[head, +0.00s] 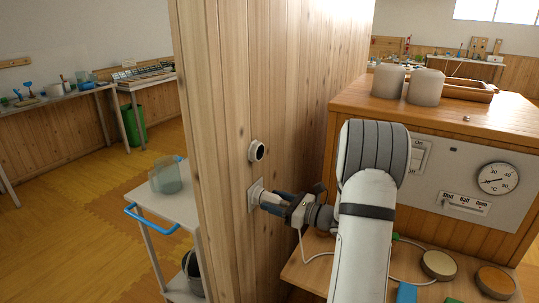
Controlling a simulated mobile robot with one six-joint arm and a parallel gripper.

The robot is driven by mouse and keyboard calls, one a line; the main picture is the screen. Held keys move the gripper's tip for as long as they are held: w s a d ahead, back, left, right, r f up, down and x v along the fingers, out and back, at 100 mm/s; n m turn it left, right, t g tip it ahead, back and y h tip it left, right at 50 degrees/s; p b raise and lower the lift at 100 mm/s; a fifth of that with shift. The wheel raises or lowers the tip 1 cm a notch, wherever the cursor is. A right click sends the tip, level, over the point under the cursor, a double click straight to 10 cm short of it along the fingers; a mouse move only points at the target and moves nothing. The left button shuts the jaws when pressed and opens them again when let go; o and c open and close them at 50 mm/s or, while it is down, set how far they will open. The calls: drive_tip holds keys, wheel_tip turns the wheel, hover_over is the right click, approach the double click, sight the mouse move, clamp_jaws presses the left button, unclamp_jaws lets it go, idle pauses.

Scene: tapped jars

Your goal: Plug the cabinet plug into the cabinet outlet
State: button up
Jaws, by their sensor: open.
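The cabinet outlet (252,196) is a pale square plate low on the wooden wall panel. My gripper (273,201) is at the outlet, with its dark blue-grey fingers pointing left towards it. The jaws are open. A small whitish piece that looks like the cabinet plug (261,195) shows at the plate by the fingertips. My fingers partly hide it, so I cannot tell whether it is fully seated. A thin white cable (301,247) hangs below my gripper and runs to the right over the wooden ledge.
The wooden cabinet (460,115) with dial and switch stands right, bearing two pale jars (388,81). Round lids (438,264) lie on the ledge (310,272). A trolley (160,212) stands left of the panel.

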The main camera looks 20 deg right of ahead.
drive_tip(key=shift+s+d, duration=0.25)
drive_tip(key=shift+s, duration=0.05)
drive_tip(key=shift+v, duration=1.9)
drive_tip(key=v, duration=0.8)
drive_tip(key=s+a+r+n+g+p, duration=0.1)
drive_tip(key=s+a+r+n+g, duration=0.15)
drive_tip(key=a+n+g, duration=0.55)
drive_tip(key=s+a+r+n+g+p, duration=0.1)
drive_tip(key=s+a+n+g, duration=0.35)
drive_tip(key=a, duration=0.75)
drive_tip(key=s+a+r+n+h+p, duration=0.1)
drive_tip(key=s+r+n+h, duration=0.1)
drive_tip(key=s+n+h, duration=0.3)
drive_tip(key=s+a+r+n+h, duration=0.2)
drive_tip(key=s+n+h, duration=0.3)
drive_tip(key=n, duration=0.6)
drive_tip(key=shift+s+t+h+p, duration=0.3)
drive_tip(key=shift+t+h+p, duration=0.05)
drive_tip(key=shift+t+h, duration=0.15)
